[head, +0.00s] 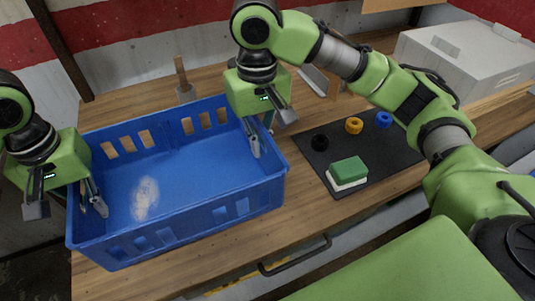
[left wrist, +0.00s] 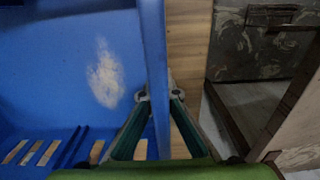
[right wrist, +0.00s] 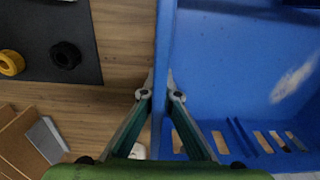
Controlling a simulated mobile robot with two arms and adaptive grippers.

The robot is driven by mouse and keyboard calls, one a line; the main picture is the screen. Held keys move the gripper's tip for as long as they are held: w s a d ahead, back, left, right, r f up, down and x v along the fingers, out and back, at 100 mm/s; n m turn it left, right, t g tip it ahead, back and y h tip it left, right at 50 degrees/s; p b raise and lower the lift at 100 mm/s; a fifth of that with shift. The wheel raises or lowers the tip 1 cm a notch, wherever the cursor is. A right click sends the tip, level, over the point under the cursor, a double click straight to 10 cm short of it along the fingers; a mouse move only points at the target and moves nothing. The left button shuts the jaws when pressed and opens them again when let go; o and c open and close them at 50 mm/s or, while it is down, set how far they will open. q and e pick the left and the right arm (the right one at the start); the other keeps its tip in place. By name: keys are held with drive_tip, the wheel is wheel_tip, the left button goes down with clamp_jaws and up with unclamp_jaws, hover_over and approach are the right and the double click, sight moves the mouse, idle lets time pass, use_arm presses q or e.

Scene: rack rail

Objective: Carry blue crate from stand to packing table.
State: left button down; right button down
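The blue crate (head: 215,232) sits upright on a wooden-topped surface (head: 300,225); it looks empty, with a pale worn patch on its floor. My left gripper (head: 68,205) is open over the crate's left end wall, one finger inside and one outside. The left wrist view shows that wall (left wrist: 158,70) between the fingers (left wrist: 159,96). My right gripper (head: 272,132) is open over the right end wall, and the right wrist view shows the wall (right wrist: 165,50) between its fingers (right wrist: 162,95). No firm grip shows. No separate packing table can be made out.
Right of the crate, a dark mat (head: 385,155) holds a green-and-white block (head: 348,172) and black (head: 320,142), orange (head: 354,125) and blue (head: 384,119) rings. A grey box (head: 465,55) stands at the back right. A drawer handle (head: 295,258) is on the front.

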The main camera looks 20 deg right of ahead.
use_arm(q)
drive_tip(key=c, duration=2.7)
unclamp_jaws()
drive_tip(key=shift+f, duration=0.35)
drive_tip(key=shift+c, duration=0.2)
use_arm(e)
drive_tip(key=c, duration=2.7)
unclamp_jaws()
drive_tip(key=shift+f, duration=0.3)
drive_tip(key=shift+c, duration=0.2)
use_arm(q)
drive_tip(key=o, duration=0.5)
drive_tip(key=shift+r, duration=0.15)
drive_tip(key=shift+c, duration=0.2)
use_arm(e)
drive_tip(key=o, duration=0.5)
drive_tip(key=shift+r, duration=0.15)
drive_tip(key=shift+c, duration=0.2)
use_arm(q)
drive_tip(key=shift+r, duration=0.65)
wheel_tip(320, 180, up, 10)
drive_tip(key=shift+r, duration=0.35)
use_arm(e)
drive_tip(key=shift+r, duration=0.45)
wheel_tip(320, 180, up, 11)
drive_tip(key=shift+r, duration=0.1)
